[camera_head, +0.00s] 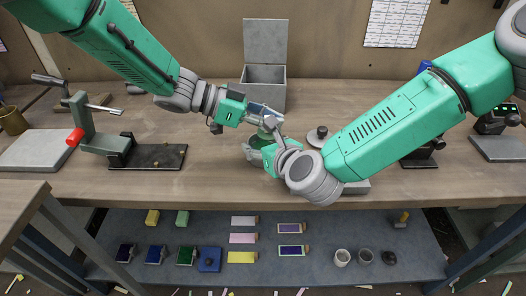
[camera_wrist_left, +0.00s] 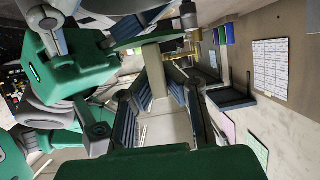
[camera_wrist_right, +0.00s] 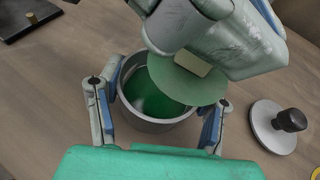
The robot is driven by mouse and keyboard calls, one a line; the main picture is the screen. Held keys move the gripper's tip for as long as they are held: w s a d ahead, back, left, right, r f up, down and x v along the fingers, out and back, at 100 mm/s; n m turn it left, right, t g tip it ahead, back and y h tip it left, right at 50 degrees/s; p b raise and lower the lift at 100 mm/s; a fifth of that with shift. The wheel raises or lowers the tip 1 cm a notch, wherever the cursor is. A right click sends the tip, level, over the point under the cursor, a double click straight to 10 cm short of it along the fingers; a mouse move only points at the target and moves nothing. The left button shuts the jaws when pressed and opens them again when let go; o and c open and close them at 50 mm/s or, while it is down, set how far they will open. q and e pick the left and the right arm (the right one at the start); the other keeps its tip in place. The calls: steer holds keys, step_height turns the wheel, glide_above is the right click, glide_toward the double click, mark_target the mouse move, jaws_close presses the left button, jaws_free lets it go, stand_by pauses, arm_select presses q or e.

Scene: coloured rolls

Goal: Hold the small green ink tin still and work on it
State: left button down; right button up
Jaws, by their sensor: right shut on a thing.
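The ink tin (camera_wrist_right: 160,123) is a round grey can, open at the top, with green ink inside. It stands on the bench in the right wrist view. My right gripper (camera_head: 259,150) is shut on it, with a finger on each side; in the head view the gripper largely hides it. My left gripper (camera_head: 267,119) is above the tin. The disc is tilted over the tin's mouth and covers part of the opening.
A grey open box (camera_head: 265,95) stands behind the grippers. A grey disc with a black knob (camera_wrist_right: 274,126) sits right of the tin. A clamp-like device on a dark plate (camera_head: 150,157) is at the left. A lower shelf (camera_head: 270,218) holds coloured blocks and cups.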

arm_select(q)
steer(key=d+r, duration=0.3)
steer(key=d, duration=0.2)
steer(key=shift+d, duration=0.2)
arm_select(e)
steer(key=shift+s+d+f, duration=0.1)
steer(key=shift+d+f, duration=0.05)
steer(key=shift+f, duration=0.2)
steer(key=o, duration=1.4)
arm_select(q)
steer(key=shift+w+f, duration=0.1)
steer(key=shift+w, duration=0.1)
arm_select(e)
steer(key=shift+w+r, duration=0.1)
steer(key=shift+w, duration=0.1)
steer(key=shift+s+d+r, duration=0.1)
steer(key=shift+s+r, duration=0.1)
steer(key=shift+s, duration=0.1)
arm_select(q)
steer(key=shift+r, duration=0.25)
arm_select(e)
steer(key=shift+v, duration=4.1)
arm_select(q)
steer(key=shift+s, duration=0.1)
arm_select(e)
steer(key=shift+f, duration=0.1)
